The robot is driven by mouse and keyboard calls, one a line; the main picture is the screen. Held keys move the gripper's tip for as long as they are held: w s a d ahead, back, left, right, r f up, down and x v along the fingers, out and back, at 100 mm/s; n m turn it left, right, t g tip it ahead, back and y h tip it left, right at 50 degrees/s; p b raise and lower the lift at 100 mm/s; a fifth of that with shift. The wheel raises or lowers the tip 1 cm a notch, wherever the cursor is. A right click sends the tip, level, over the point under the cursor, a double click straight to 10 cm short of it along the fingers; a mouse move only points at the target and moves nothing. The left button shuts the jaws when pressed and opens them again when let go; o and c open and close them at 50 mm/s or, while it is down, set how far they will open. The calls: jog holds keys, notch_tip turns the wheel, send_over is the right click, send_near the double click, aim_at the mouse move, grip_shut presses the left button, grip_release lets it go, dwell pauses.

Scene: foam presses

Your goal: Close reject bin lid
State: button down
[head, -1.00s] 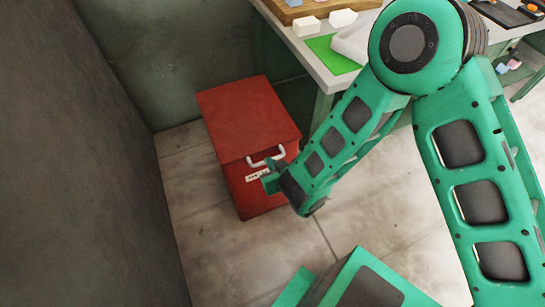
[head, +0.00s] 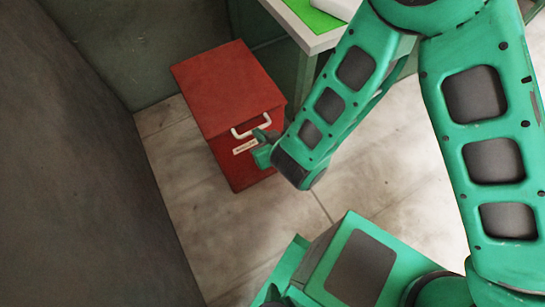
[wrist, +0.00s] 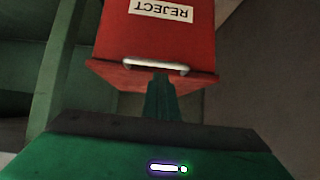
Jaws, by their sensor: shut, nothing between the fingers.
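The red reject bin (head: 232,160) stands on the floor against the wall. Its lid (head: 225,85) lies across the top, and I see no gap under it in the head view. A white handle (head: 251,127) is at the lid's front edge, above a white label. My gripper (head: 265,140) is shut and empty at the front of the bin, close to the handle. In the wrist view, the label on the bin (wrist: 160,35) reads REJECT upside down.
A table (head: 312,35) with a green sheet (head: 312,15) stands right of the bin, its leg near the bin's side. A dark wall (head: 80,170) runs along the left. Bare floor (head: 210,235) is free in front of the bin.

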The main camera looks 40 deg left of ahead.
jog(key=s+d+f, duration=0.2)
jog(key=d+f, duration=0.2)
jog(key=d, duration=0.2)
jog(key=shift+s, duration=0.4)
jog(key=shift+d, duration=0.15)
